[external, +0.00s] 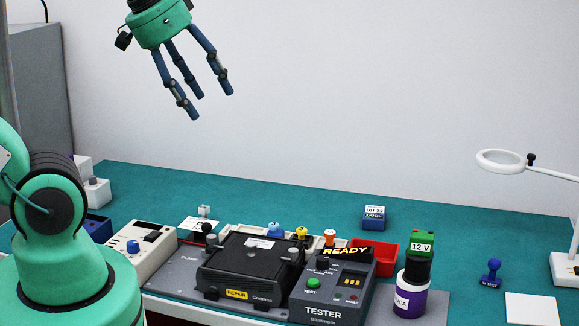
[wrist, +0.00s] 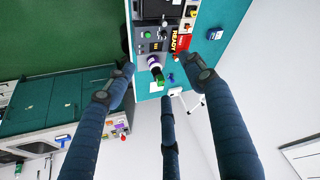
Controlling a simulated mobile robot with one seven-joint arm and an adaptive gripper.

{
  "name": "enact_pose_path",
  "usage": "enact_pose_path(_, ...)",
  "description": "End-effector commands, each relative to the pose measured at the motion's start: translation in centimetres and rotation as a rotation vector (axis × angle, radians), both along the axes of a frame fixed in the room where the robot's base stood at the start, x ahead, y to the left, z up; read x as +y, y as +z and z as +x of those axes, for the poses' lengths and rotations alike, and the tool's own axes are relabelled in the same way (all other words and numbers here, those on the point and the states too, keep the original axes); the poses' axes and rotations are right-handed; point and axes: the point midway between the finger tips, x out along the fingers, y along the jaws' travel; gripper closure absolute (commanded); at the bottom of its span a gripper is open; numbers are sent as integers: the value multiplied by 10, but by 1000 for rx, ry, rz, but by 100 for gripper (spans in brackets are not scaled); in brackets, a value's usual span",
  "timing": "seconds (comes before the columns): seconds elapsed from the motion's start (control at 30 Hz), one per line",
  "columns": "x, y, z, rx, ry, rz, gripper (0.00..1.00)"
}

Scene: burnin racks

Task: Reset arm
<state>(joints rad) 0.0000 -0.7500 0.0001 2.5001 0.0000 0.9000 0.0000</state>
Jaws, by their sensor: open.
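My gripper (external: 204,100) hangs high above the back left of the bench, in front of the grey wall, well clear of everything below. It has several long dark blue fingers on a green hand. The fingers are spread, with nothing between them. In the wrist view my gripper (wrist: 165,85) shows its fingers apart, with the bench far off beyond them. My green arm base part stands at the lower left of the external view.
The teal bench (external: 150,181) holds a tester (external: 325,296) reading READY, a black REPAIR box (external: 245,272), a red tray (external: 386,262), and a purple-and-white jar (external: 409,301) beneath a green 12 V block (external: 421,243). A ring lamp (external: 481,158) stands right. The air around my gripper is free.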

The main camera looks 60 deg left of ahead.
Motion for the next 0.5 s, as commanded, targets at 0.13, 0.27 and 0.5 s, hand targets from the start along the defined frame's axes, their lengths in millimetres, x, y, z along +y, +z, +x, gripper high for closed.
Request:
enact_pose_path(0.13, 0, -34, 0, 0, 0, 0, 46)
enact_pose_path(0.27, 0, -49, 0, 0, 0, 0, 46)
enact_pose_path(0.5, 0, -58, 0, 0, 0, 0, 46)
